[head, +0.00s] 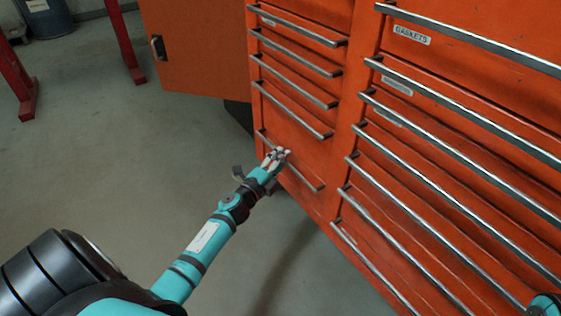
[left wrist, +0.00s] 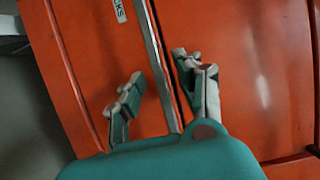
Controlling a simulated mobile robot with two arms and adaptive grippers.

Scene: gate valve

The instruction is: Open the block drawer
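The drawer at the bottom of the left column of the orange cabinet has a long metal handle (head: 305,180). My left gripper (head: 277,157) is at the middle of this handle. In the left wrist view its two fingers (left wrist: 156,80) stand apart, one on each side of the handle bar (left wrist: 153,45). Gaps show between fingers and bar. A white label (left wrist: 119,10) ending in "CKS" is on the drawer front (left wrist: 95,60), partly cut off by the frame. The drawer looks shut. My right gripper is not visible; only a bit of teal arm shows at the lower right.
Several other drawers with metal handles (head: 295,80) are above, and a wider column with a "GASKETS" label (head: 411,35) is to the right. An orange door panel (head: 200,50) stands at the back. A red frame leg (head: 125,45) and a dark drum (head: 48,18) are farther off. The floor (head: 110,160) at left is clear.

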